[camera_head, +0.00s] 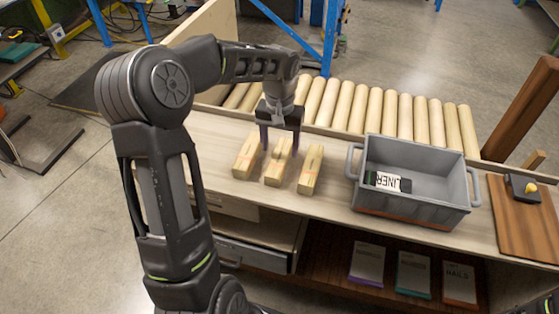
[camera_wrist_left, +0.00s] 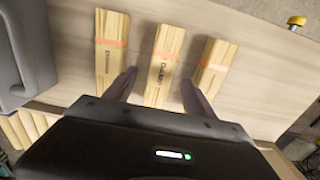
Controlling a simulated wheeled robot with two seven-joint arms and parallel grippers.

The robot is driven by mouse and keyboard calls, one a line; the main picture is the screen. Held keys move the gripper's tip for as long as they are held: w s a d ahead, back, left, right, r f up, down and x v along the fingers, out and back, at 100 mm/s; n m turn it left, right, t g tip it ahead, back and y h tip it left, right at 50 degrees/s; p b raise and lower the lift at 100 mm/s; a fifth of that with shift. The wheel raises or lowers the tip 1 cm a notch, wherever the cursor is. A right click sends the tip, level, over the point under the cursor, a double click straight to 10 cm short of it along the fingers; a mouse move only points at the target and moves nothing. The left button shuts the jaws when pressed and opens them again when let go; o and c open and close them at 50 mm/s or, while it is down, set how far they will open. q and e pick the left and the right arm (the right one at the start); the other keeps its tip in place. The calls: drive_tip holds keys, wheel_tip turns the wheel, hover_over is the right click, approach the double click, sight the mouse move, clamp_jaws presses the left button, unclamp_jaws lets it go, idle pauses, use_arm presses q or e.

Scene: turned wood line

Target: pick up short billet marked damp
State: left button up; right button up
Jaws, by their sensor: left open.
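Three short wooden billets lie side by side on the bench, each with a reddish band. The middle billet (camera_head: 276,174) shows in the left wrist view (camera_wrist_left: 164,68) with dark lettering that looks like "DAMP". The right billet (camera_head: 311,170) is at left in the wrist view (camera_wrist_left: 111,50), its small mark unclear. The left billet (camera_head: 245,156) is at right there (camera_wrist_left: 214,66), mark not legible. My left gripper (camera_head: 280,146) is open over the middle billet's far end, pointing down, its fingers (camera_wrist_left: 158,80) either side of it in the wrist view. Contact cannot be told.
A grey bin (camera_head: 420,203) holding a labelled item (camera_head: 386,181) stands right of the billets. A roller conveyor (camera_head: 375,110) runs behind the bench. Bench space between billets and bin is clear.

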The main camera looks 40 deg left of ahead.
sight(279, 157)
use_arm(q)
drive_tip(key=shift+a+f+p, duration=0.1)
drive_tip(key=shift+f+p, duration=0.55)
drive_tip(key=shift+f, duration=1.95)
clamp_jaws()
